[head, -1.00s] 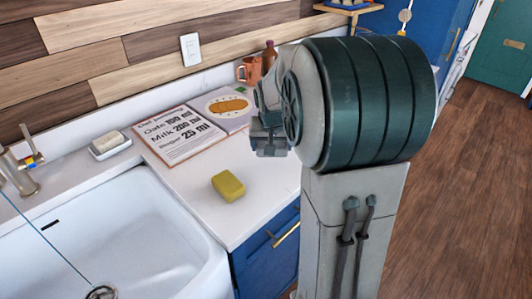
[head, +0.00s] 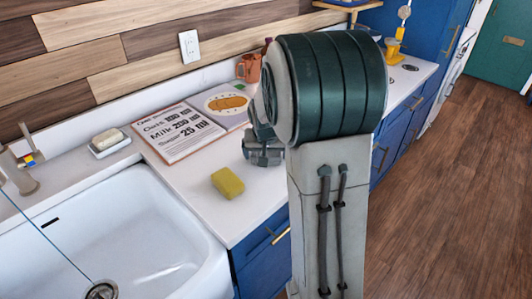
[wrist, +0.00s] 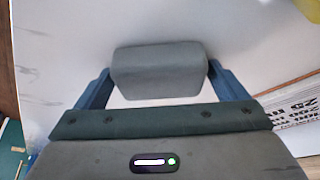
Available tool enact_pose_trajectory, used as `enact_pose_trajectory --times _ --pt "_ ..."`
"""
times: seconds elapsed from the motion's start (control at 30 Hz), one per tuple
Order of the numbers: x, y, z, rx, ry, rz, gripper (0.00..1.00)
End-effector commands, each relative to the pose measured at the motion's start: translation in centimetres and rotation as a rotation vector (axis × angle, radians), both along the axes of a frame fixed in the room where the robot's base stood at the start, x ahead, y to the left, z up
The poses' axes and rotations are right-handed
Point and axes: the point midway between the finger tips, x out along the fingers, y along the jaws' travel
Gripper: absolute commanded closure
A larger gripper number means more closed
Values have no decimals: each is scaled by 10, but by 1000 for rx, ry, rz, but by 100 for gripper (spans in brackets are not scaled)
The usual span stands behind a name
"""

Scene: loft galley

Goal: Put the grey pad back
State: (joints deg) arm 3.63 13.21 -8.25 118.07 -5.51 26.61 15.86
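The grey pad (wrist: 158,68) is a small block with rounded edges. In the wrist view it sits between the two blue fingers of my gripper (wrist: 160,72), which meet it on both sides, so my gripper is shut on it. In the head view my gripper (head: 263,152) is over the white counter (head: 205,213), right of the recipe board and beyond the yellow sponge. My own arm hides part of it there. The pad is hard to tell apart from the fingers in the head view.
A yellow sponge (head: 228,183) lies on the counter near its front edge. The recipe board (head: 180,133) lies behind it. A copper mug (head: 248,68) stands near the wall. A soap dish (head: 110,147) and the white sink (head: 130,235) are at the left.

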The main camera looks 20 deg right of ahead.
Motion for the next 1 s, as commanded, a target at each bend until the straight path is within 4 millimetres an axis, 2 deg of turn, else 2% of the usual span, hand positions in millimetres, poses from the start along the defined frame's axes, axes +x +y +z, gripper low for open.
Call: enact_pose_trajectory --times 0.27,0.43,0.8,1.0 --pt "0 0 1 0 0 0 0" --pt "-3 2 13 0 -2 0 0" --pt "-29 12 81 -1 -5 2 0" --pt "-39 17 107 0 -2 1 0"
